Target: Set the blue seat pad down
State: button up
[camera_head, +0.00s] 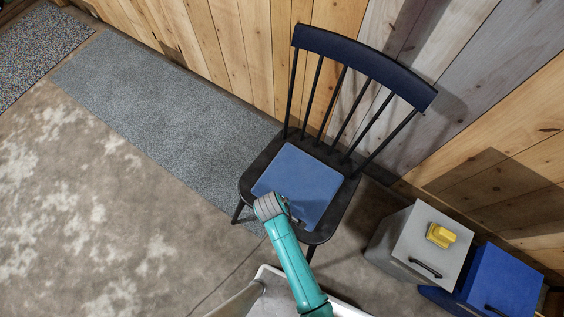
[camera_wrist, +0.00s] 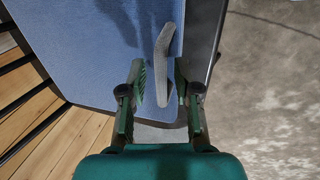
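The blue seat pad (camera_head: 300,182) lies flat on the seat of the dark chair (camera_head: 332,160), as far as the head view shows. In the wrist view the pad (camera_wrist: 95,45) fills the upper left, with a grey strap or handle (camera_wrist: 165,50) standing up near its edge. My gripper (camera_wrist: 160,76) is open, its two green fingers on either side of the strap with a visible gap on each side. In the head view my wrist covers the pad's near corner and hides the fingers.
A grey box (camera_head: 415,245) with a yellow object (camera_head: 441,235) on top and a blue box (camera_head: 500,280) stand to the right. A plank wall (camera_head: 235,45) rises behind the chair. A grey mat (camera_head: 170,125) and open floor (camera_head: 90,220) lie to the left.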

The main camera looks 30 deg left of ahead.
jog(key=v, duration=1.2)
jog(key=s+d+m+t+y, duration=0.35)
jog(key=d+m, duration=0.35)
jog(key=d, duration=1.2)
jog(key=s+d+r+m+t+h, duration=0.1)
jog(key=s+d+r+m+t, duration=0.1)
jog(key=r, duration=0.6)
jog(key=s+d+r+m+t+h, duration=0.1)
jog(key=s+d+r+m+t, duration=0.2)
jog(key=r, duration=0.5)
jog(key=s+d+r+m+t+h, duration=0.1)
jog(key=s+d+r+m+t, duration=0.2)
jog(key=s+r, duration=0.4)
jog(key=d+r+m, duration=0.1)
jog(key=d, duration=0.1)
jog(key=shift+d+r, duration=0.2)
jog(key=shift+d, duration=0.1)
